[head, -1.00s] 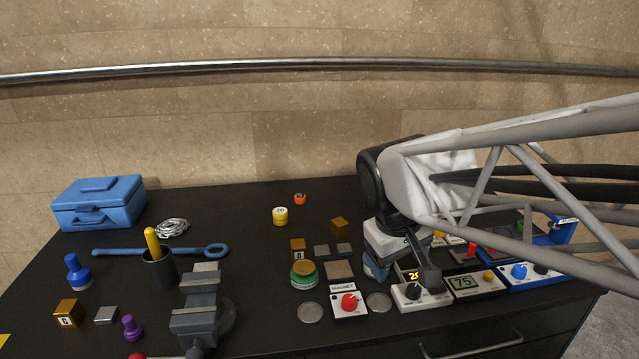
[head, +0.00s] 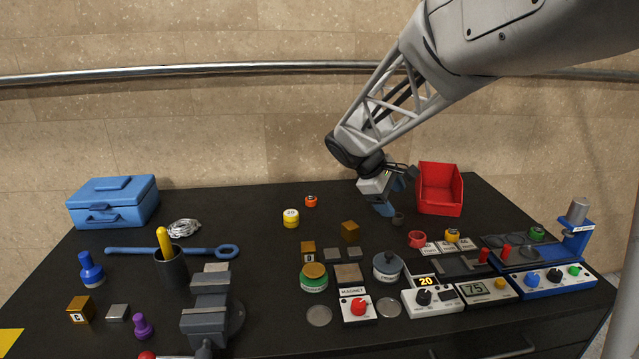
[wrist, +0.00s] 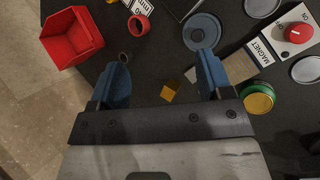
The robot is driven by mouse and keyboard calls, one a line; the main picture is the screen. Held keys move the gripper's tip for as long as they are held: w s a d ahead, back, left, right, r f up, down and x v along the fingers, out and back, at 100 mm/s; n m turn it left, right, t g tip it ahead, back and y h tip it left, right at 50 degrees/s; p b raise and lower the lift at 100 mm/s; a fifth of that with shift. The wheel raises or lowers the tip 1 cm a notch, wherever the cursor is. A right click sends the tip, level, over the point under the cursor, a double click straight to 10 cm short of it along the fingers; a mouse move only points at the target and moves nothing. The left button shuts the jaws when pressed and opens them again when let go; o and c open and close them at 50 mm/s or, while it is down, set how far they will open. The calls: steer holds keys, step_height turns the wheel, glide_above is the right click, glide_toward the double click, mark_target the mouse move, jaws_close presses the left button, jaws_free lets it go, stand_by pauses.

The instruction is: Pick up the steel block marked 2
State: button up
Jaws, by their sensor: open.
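Two small flat grey steel blocks lie side by side at mid-table in the head view, a left one (head: 331,254) and a right one (head: 355,253). Another grey steel block (head: 118,312) lies at the front left. No number is readable on any of them, so I cannot tell which is marked 2. My gripper (head: 390,208) is open and empty, pointing down above the back of the table, right of and behind the middle pair. In the wrist view, its blue fingers (wrist: 162,72) are spread, with a brass cube (wrist: 170,93) showing between them.
A brass cube (head: 350,232) and a marked brass block (head: 308,251) stand close to the middle steel pair. A grey lidded pot (head: 387,268) and green jar (head: 314,277) are nearby. A red bin (head: 440,190) stands right of my gripper. A vise (head: 208,308) stands front left.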

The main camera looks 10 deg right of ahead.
steer(key=w+f+n+h, duration=0.2)
steer(key=w+f, duration=0.3)
steer(key=w, duration=0.6)
steer(key=w+d+f+n+t+h, duration=0.1)
steer(key=w+f+n, duration=0.4)
steer(key=w, duration=0.5)
steer(key=w+f+n+h, duration=0.3)
steer(key=w+f, duration=0.4)
steer(key=w, duration=0.4)
steer(key=shift+w+d+t+h, duration=0.3)
steer(key=shift+w+d+t, duration=0.05)
steer(key=shift+d+t, duration=0.05)
steer(key=shift+x, duration=1.2)
steer(key=shift+d, duration=0.15)
steer(key=shift+x, duration=2.55)
steer(key=shift+s, duration=0.1)
steer(key=shift+r, duration=0.1)
jaws_close()
